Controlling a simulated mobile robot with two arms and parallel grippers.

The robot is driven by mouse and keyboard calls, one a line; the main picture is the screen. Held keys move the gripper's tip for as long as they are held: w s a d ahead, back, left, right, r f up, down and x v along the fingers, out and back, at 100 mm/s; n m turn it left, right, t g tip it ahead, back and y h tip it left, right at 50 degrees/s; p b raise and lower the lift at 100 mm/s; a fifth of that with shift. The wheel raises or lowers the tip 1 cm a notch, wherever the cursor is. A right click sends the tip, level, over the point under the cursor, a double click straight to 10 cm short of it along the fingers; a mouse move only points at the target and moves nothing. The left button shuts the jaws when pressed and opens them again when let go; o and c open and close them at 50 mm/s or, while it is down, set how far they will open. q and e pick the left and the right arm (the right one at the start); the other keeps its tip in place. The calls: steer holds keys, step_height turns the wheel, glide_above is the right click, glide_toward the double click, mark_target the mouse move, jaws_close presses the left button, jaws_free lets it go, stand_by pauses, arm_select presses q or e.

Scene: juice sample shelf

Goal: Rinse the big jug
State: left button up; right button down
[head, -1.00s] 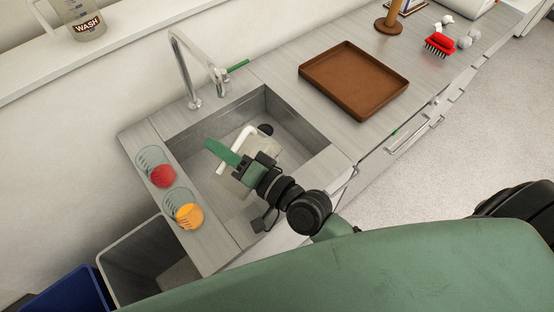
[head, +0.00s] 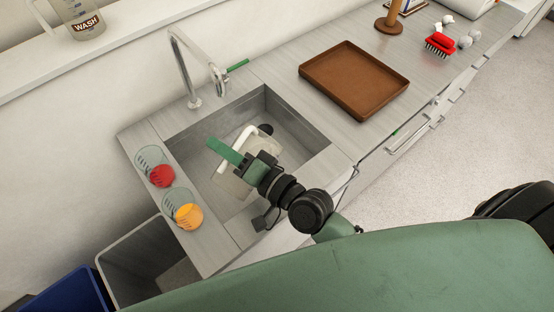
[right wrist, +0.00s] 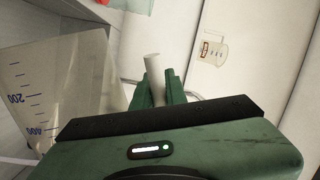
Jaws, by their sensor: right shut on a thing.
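The jug (head: 231,185) is a clear, beige-tinted vessel with a white handle (head: 236,146). It is in the sink (head: 292,141), and looks tilted. My right gripper (head: 243,160) is shut on its handle and covers part of the jug. In the right wrist view the jug's wall (right wrist: 50,75) shows blue marks, 200 and 400, and the green fingers (right wrist: 158,88) close around the white handle (right wrist: 153,70). The tap (head: 181,65) arches over the sink's back edge. No water stream is visible. My left gripper is not in view.
A brown tray (head: 353,105) lies right of the sink. A jug labelled WASH (head: 82,20) stands on the shelf. A grey bin (head: 130,252) is at lower left.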

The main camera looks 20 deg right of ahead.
mark_target(251, 139)
steer(key=shift+w+d+f+m+b, duration=0.25)
steer(key=shift+w+d+m, duration=0.1)
steer(key=shift+d, duration=0.15)
steer(key=shift+w+d+f+m+b, duration=0.2)
steer(key=shift+w+d+m+b, duration=0.15)
steer(key=shift+d, duration=0.2)
steer(key=shift+w+d+f+m+b, duration=0.2)
steer(key=shift+w+d+m, duration=0.15)
steer(key=shift+d, duration=0.15)
stand_by(2.5)
steer(key=shift+w+d+f+m+b, duration=0.35)
steer(key=shift+d+f+m+b, duration=0.1)
steer(key=shift+d, duration=0.1)
stand_by(1.1)
